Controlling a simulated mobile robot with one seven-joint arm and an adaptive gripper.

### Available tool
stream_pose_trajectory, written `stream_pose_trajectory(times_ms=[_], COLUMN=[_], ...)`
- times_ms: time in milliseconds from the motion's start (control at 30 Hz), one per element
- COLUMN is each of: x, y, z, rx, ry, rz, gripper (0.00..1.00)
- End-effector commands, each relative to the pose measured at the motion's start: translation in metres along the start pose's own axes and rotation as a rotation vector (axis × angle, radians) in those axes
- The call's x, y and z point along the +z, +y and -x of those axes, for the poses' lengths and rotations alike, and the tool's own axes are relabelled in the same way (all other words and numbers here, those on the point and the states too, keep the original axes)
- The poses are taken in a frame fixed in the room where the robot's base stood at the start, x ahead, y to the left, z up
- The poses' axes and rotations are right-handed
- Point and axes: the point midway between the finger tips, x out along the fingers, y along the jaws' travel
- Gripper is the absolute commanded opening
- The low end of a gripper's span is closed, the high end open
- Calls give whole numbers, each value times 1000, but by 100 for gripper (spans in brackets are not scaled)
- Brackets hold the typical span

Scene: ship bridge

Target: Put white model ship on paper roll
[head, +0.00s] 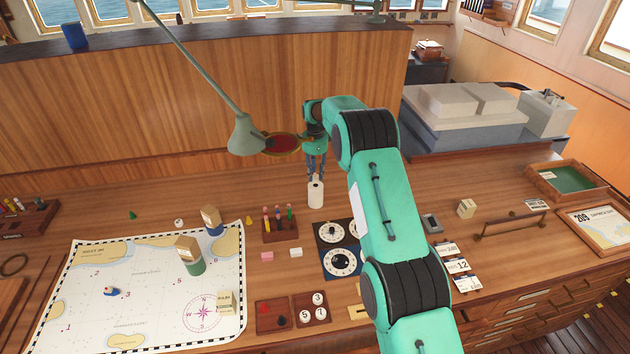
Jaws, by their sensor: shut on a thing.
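A white paper roll (315,198) stands upright on the wooden counter, near the middle of the head view. A dark hole shows near its top. My gripper (316,176) points down directly above the roll, its fingertips close to the roll's top end. It is shut on a small pale thing, which seems to be the white model ship. The fingers mostly hide it, and its shape is too small to make out. I cannot tell whether it touches the roll.
A green lamp (244,136) with a round magnifier (283,143) hangs just left of my gripper. A peg rack (281,229) and a dial panel (341,262) are in front of the roll. A chart (140,265) with a small blue boat (110,291) lies left.

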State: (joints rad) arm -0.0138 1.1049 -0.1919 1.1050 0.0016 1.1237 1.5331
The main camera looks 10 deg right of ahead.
Motion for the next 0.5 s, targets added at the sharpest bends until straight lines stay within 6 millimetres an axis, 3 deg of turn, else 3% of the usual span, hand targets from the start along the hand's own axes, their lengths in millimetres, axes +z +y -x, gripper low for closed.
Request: stream_pose_trajectory(times_ms=[300, 500], x=[0, 0], y=[1, 0], z=[-31, -35], rx=[1, 0], ry=[0, 0], rz=[0, 0], gripper=[8, 8])
